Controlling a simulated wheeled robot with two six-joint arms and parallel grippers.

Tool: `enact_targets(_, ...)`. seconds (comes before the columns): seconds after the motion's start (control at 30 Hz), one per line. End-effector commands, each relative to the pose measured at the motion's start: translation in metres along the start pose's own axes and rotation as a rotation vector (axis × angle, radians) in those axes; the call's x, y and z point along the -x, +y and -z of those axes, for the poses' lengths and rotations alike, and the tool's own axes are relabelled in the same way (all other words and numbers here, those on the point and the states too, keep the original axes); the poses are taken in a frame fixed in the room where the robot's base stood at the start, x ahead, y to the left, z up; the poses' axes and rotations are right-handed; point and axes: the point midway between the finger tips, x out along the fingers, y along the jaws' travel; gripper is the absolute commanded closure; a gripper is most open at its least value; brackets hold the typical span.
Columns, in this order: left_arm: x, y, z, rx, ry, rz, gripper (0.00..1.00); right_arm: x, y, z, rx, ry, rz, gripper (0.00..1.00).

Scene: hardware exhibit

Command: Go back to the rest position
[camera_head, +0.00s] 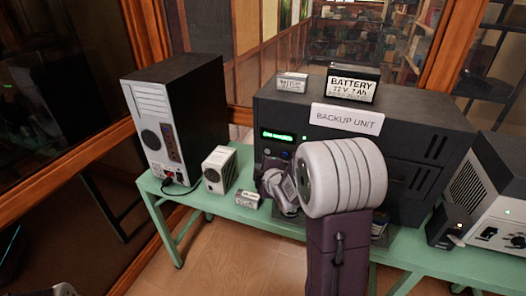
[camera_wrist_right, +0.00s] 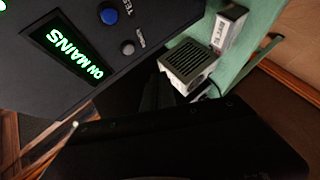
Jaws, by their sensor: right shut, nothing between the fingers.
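My right arm rises in front of the green bench. Its right gripper (camera_head: 270,183) is beside the lower left front of the black backup unit (camera_head: 415,143), partly hidden by my own wrist. It is shut and empty. In the right wrist view the dark gripper body fills the bottom, and the unit's green "ON MAINS" display (camera_wrist_right: 68,52) is close by at the upper left, with a blue button (camera_wrist_right: 108,14) beside it.
The green bench (camera_head: 150,187) carries a computer tower (camera_head: 155,115), a small vented box (camera_head: 219,170) and a small battery (camera_head: 247,199). Two batteries stand on the unit, the large one (camera_head: 352,84) behind its sign. More devices (camera_head: 500,190) stand at right. Wooden-framed glass surrounds the bench.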

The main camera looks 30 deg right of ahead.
Motion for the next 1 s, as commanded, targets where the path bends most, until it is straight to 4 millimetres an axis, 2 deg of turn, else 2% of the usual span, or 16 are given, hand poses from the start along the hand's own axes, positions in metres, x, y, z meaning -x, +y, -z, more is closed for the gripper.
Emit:
enact_targets(0.23, 0.001, 0.0, 0.0, 0.0, 0.0, 0.0, 1.0, 0.0, 0.0, 0.005, 0.004, 0.009, 0.002, 1.0)
enact_targets(0.27, 0.002, 0.0, 0.0, 0.0, 0.0, 0.0, 1.0, 0.0, 0.0, 0.011, 0.01, 0.021, 0.003, 1.0)
enact_targets(0.37, 0.007, 0.0, 0.001, 0.0, 0.0, 0.0, 1.0, 0.009, 0.004, 0.056, 0.048, 0.102, 0.0, 1.0)
enact_targets(0.4, 0.01, 0.0, 0.001, 0.0, 0.0, 0.0, 1.0, 0.018, -0.004, 0.08, 0.052, 0.134, 0.028, 1.0)
enact_targets(0.43, 0.013, 0.0, 0.001, 0.0, 0.0, 0.0, 1.0, 0.027, -0.021, 0.092, 0.019, 0.13, 0.093, 1.0)
enact_targets(0.47, 0.014, 0.0, 0.002, 0.0, 0.0, 0.0, 1.0, 0.036, -0.042, 0.095, -0.05, 0.101, 0.174, 1.0)
enact_targets(0.5, 0.015, 0.0, 0.002, 0.0, 0.0, 0.0, 1.0, 0.049, -0.071, 0.092, -0.158, 0.04, 0.282, 1.0)
enact_targets(0.6, 0.016, 0.0, 0.002, 0.0, 0.0, 0.0, 1.0, 0.087, -0.135, 0.075, -0.436, -0.175, 0.51, 1.0)
enact_targets(0.7, 0.015, 0.0, 0.002, 0.0, 0.0, 0.0, 1.0, 0.13, -0.183, 0.05, -0.699, -0.445, 0.659, 1.0)
enact_targets(0.8, 0.015, 0.0, 0.002, 0.0, 0.0, 0.0, 1.0, 0.166, -0.213, 0.033, -0.896, -0.687, 0.73, 1.0)
enact_targets(0.83, 0.015, 0.0, 0.002, 0.0, 0.0, 0.0, 1.0, 0.173, -0.217, 0.031, -0.936, -0.736, 0.736, 1.0)
enact_targets(0.9, 0.015, 0.0, 0.002, 0.0, 0.0, 0.0, 1.0, 0.181, -0.221, 0.028, -0.994, -0.804, 0.736, 1.0)
enact_targets(1.0, 0.015, 0.0, 0.002, 0.0, 0.0, 0.0, 1.0, 0.182, -0.221, 0.027, -1.022, -0.822, 0.726, 1.0)
